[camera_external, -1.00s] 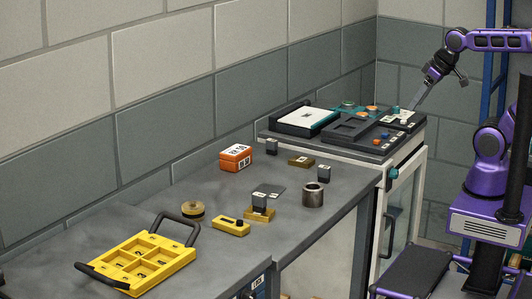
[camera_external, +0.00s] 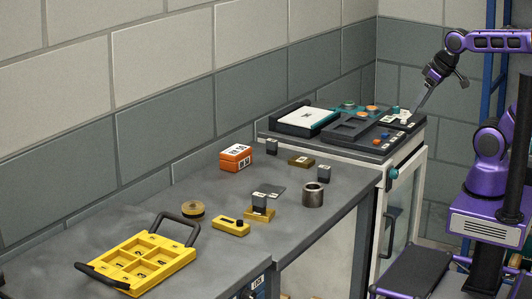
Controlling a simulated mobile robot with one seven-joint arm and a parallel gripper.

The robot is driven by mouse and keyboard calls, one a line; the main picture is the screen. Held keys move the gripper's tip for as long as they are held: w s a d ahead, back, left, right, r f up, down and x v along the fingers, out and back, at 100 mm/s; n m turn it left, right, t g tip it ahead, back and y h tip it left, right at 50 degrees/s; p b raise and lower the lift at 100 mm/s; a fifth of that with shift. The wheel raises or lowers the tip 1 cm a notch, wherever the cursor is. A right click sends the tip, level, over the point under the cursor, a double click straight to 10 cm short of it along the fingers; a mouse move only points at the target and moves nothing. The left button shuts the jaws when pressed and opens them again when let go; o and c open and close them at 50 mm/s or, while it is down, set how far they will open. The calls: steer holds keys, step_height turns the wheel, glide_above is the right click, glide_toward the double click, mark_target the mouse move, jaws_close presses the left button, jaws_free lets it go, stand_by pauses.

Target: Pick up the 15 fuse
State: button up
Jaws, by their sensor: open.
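No marking can be read clearly as 15, so I cannot tell which thing is the 15 fuse. Small dark blocks with pale marks stand on the grey bench: one at the back (camera_external: 272,147), one at the right (camera_external: 324,174), and one on a brass-coloured base (camera_external: 260,214). Small pale-marked pieces also sit on the dark panel (camera_external: 372,148) on the cabinet. My gripper (camera_external: 443,84) is open, above the panel's right end and far from the bench blocks.
An orange labelled box (camera_external: 236,157), a metal cylinder (camera_external: 313,195), a yellow block (camera_external: 231,227) and a round brass-coloured piece (camera_external: 193,209) stand on the bench. A yellow compartment tray (camera_external: 183,258) with black handles lies at front left. A wall runs behind.

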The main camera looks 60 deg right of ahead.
steer(key=shift+c, duration=1.1)
